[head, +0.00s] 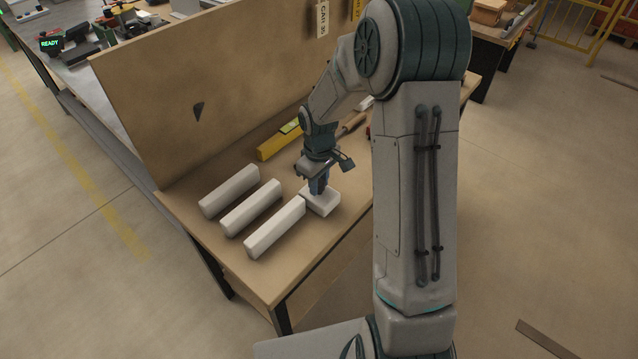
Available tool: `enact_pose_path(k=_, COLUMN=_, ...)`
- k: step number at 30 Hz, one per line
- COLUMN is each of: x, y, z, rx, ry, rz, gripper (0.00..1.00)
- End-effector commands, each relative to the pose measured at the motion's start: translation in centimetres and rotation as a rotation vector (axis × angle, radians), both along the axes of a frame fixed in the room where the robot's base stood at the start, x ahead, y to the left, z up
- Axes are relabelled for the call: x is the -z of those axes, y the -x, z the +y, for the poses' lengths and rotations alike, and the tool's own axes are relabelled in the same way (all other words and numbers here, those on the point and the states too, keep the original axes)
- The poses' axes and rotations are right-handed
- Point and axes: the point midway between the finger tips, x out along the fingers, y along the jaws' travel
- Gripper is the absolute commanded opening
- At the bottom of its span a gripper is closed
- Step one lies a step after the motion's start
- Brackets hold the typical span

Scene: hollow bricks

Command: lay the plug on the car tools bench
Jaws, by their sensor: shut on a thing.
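A short, thick white block (324,203), which appears to be the plug, is at the right of the row of long white bricks on the tan bench (289,277). My gripper (318,188) points down over it, with blue parts at its end meeting the block's upper left side. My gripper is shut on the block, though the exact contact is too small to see. The block is at or very near the bench top; I cannot tell whether it touches.
Three long white bricks lie side by side: left (229,191), middle (251,208) and right (275,227). The right one's far end is close to the block. A yellow level (279,141) lies behind, before the upright back panel (180,105). Bare bench top shows at the front.

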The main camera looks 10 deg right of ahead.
Motion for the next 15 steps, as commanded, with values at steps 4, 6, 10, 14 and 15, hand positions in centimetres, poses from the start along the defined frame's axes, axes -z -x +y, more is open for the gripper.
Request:
enact_pose_path(k=4, x=1.27, y=0.01, z=-0.01, rx=0.001, ry=0.000, rz=0.001, gripper=0.06)
enact_pose_path(k=6, x=1.41, y=0.00, z=-0.01, rx=0.002, ry=-0.001, rz=0.001, gripper=0.06)
enact_pose_path(k=10, x=1.44, y=0.02, z=-0.02, rx=0.001, ry=0.000, rz=0.001, gripper=0.06)
enact_pose_path(k=14, x=1.45, y=0.04, z=-0.02, rx=0.001, ry=0.000, rz=0.001, gripper=0.50)
enact_pose_path(k=15, x=1.43, y=0.02, z=-0.02, rx=0.001, ry=0.000, rz=0.001, gripper=0.50)
